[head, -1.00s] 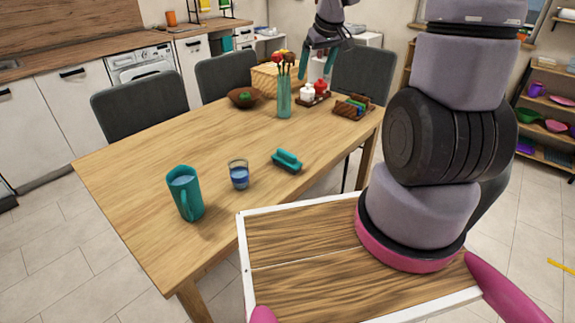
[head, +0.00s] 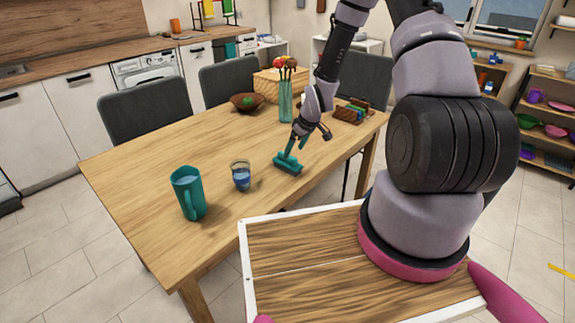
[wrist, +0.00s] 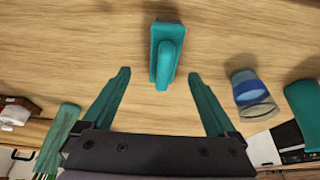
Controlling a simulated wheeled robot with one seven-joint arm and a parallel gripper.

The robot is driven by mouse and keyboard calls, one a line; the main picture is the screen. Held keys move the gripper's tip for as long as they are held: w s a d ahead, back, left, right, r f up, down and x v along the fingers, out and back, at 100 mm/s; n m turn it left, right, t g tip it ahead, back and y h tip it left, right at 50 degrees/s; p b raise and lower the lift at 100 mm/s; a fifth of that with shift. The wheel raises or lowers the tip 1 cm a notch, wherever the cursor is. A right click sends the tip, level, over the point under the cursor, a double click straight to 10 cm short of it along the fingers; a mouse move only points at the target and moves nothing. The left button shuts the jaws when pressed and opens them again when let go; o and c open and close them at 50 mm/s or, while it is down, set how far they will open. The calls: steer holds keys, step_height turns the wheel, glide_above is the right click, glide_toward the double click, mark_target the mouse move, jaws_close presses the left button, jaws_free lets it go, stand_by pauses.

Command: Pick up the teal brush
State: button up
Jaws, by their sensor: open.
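The teal brush (head: 287,166) lies on the wooden table, right of the glass. In the wrist view the brush (wrist: 165,52) lies ahead of my gripper (wrist: 160,72), roughly in line with the gap between the fingers. My gripper (head: 302,140) is open and empty, with two teal fingers. In the head view it is just above and behind the brush, and the brush's far end is close to the fingers. I cannot tell whether they touch.
A glass of blue liquid (head: 241,176) and a teal pitcher (head: 188,193) stand left of the brush. A teal vase with flowers (head: 286,100), a brown bowl (head: 247,102) and a wooden tray (head: 350,112) are farther back. The table's left part (head: 150,155) is clear.

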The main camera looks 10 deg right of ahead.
steer(key=shift+a+x, duration=0.15)
steer(key=shift+x, duration=1.45)
steer(key=shift+a+x, duration=0.2)
steer(key=shift+x, duration=1.35)
steer(key=shift+r, duration=0.15)
jaws_close()
steer(key=shift+r, duration=0.1)
step_height(320, 180, up, 10)
steer(key=shift+f, duration=0.1)
